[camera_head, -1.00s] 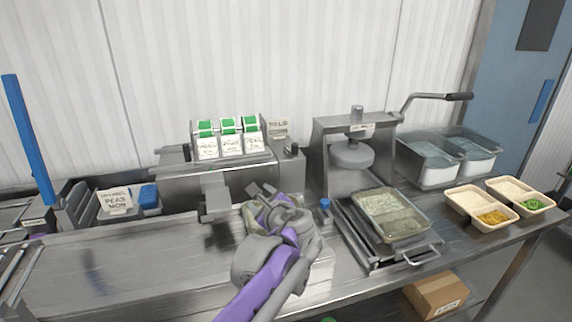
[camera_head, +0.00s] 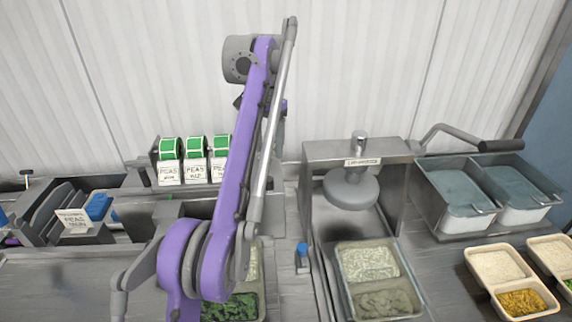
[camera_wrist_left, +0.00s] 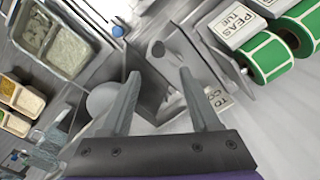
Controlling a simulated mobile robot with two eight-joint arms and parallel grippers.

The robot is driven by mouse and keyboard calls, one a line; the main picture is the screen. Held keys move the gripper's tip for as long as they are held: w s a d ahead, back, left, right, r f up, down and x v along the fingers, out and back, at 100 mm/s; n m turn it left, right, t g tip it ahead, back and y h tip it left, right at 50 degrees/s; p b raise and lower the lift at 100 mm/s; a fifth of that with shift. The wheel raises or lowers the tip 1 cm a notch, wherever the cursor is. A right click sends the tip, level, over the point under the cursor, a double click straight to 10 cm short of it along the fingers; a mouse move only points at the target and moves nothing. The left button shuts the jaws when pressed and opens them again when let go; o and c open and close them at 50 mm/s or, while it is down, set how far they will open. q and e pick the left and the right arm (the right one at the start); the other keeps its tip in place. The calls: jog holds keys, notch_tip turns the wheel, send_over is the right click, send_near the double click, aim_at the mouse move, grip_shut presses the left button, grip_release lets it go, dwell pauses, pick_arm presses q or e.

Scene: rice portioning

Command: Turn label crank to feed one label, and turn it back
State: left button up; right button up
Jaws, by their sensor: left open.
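The label dispenser shows in the head view with green label rolls (camera_head: 196,147) marked PEAS on its top. The rolls (camera_wrist_left: 268,58) also show at upper right in the left wrist view. My left arm crosses the dispenser's right end in the head view and hides the crank area and my gripper there. In the left wrist view my left gripper (camera_wrist_left: 160,92) is open and empty. My right gripper is not in view.
A press (camera_head: 350,188) stands right of the dispenser with a filled tray (camera_head: 367,266) before it. Lidded bins (camera_head: 466,215) and food trays (camera_head: 497,262) are at right. A tray of greens (camera_head: 232,306) lies partly under my arm.

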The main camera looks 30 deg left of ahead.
aim_at(269, 178)
pick_arm(q)
jog(key=f+b, duration=0.1)
jog(key=f, duration=0.2)
jog(key=s+f+b, duration=0.1)
jog(key=f+b, duration=0.1)
jog(key=shift+s+f, duration=0.2)
jog(key=shift+f, duration=0.2)
notch_tip(269, 178, down, 4)
jog(key=shift+w+r+b, duration=0.15)
jog(key=shift+b, duration=0.4)
jog(key=shift+f, duration=0.55)
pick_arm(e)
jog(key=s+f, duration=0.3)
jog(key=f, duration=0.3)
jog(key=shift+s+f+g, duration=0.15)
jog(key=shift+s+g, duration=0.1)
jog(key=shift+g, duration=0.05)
pick_arm(q)
jog(key=shift+w, duration=0.1)
grip_shut()
